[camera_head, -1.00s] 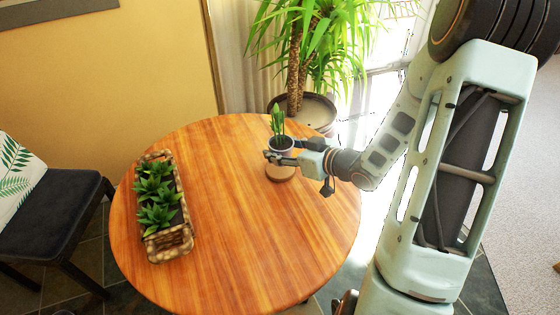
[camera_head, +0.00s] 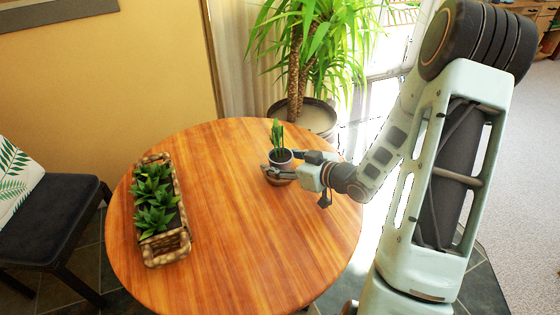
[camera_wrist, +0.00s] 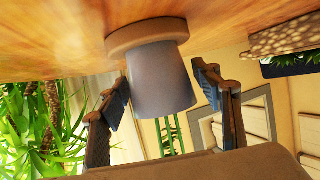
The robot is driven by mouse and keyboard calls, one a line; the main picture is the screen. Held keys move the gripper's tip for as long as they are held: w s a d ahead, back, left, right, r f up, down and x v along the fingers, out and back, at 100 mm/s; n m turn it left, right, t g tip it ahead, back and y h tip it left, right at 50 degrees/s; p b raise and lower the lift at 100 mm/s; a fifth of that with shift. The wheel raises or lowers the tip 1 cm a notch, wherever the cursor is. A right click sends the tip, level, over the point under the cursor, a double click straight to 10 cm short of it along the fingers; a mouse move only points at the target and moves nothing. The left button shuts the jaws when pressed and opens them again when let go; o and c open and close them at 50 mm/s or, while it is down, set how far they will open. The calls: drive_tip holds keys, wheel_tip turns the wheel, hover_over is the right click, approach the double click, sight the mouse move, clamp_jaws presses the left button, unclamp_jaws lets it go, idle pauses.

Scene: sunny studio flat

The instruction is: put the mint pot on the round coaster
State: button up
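The mint pot (camera_head: 281,157), a small grey pot with upright green leaves, stands upright on the round coaster (camera_head: 283,182) near the table's far right edge. In the wrist view, which is upside down, the pot (camera_wrist: 160,85) meets the coaster (camera_wrist: 147,37) with no visible gap. My gripper (camera_head: 288,163) is at the pot, with one finger on each side. In the wrist view its fingers (camera_wrist: 162,88) are spread apart, with gaps beside the pot. My gripper hides part of the coaster in the head view.
A woven planter (camera_head: 168,250) with several green plants stands on the left of the round wooden table (camera_head: 235,225). The table between is clear. A large potted palm (camera_head: 318,115) stands behind the table, and a dark chair (camera_head: 50,220) is at the left.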

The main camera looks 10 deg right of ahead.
drive_tip(key=shift+r, duration=0.15)
drive_tip(key=shift+s+d+r, duration=0.1)
drive_tip(key=shift+d+r, duration=0.05)
drive_tip(key=shift+d, duration=0.05)
drive_tip(key=p+v, duration=0.3)
drive_tip(key=v, duration=0.8)
drive_tip(key=shift+s, duration=0.3)
drive_tip(key=shift+d, duration=0.15)
